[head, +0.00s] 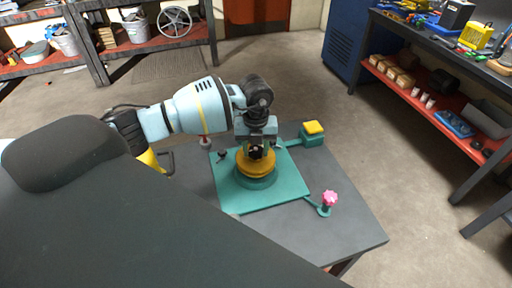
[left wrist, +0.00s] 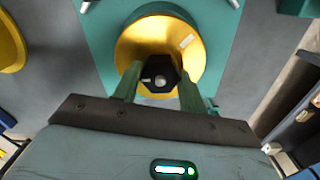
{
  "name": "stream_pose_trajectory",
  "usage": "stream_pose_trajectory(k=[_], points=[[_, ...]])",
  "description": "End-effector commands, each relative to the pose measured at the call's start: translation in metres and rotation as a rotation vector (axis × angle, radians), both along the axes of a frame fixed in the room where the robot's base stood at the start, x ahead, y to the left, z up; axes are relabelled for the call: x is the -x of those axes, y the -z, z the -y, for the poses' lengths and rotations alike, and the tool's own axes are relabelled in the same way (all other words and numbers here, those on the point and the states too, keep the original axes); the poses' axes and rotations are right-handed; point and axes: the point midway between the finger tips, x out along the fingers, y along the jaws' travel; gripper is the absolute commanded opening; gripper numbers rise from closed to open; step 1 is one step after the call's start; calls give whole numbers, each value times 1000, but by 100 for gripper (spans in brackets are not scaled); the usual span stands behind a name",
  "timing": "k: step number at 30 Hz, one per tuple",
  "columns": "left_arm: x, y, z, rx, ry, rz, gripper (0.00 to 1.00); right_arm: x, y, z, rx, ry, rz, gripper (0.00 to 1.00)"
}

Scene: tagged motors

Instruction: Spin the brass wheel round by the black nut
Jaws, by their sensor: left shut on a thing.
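The brass wheel (head: 243,168) lies flat on a teal round base (head: 257,183) in the middle of a teal plate (head: 285,193). In the left wrist view the brass wheel (left wrist: 190,42) has a small pale mark on its upper right face. The black nut (left wrist: 159,70) is six-sided with a light centre and stands up from the wheel's hub. My left gripper (head: 256,145) points down over the wheel. In the left wrist view its green fingers (left wrist: 159,84) are on either side of the nut, shut on it. My right gripper does not show.
A teal block with a yellow top (head: 313,128) stands behind right of the plate, and a pink knob (head: 329,198) on a teal post stands front right. A small red-based post (head: 205,142) is at the left. Grey tabletop (head: 350,235) is clear at the right.

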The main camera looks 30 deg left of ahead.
Motion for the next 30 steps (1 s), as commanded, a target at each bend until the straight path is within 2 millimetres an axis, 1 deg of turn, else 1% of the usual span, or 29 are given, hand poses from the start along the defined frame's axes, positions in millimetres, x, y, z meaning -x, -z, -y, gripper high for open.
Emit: stream_pose_trajectory(k=[3,24,27,30], points=[[0,1,-1,-1,141,-1,25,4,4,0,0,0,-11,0],[0,1,-2,0,962,-1,25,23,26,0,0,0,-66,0],[0,1,-2,0,1026,-1,25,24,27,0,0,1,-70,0],[0,0,-2,0,1048,0,25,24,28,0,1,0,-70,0]])
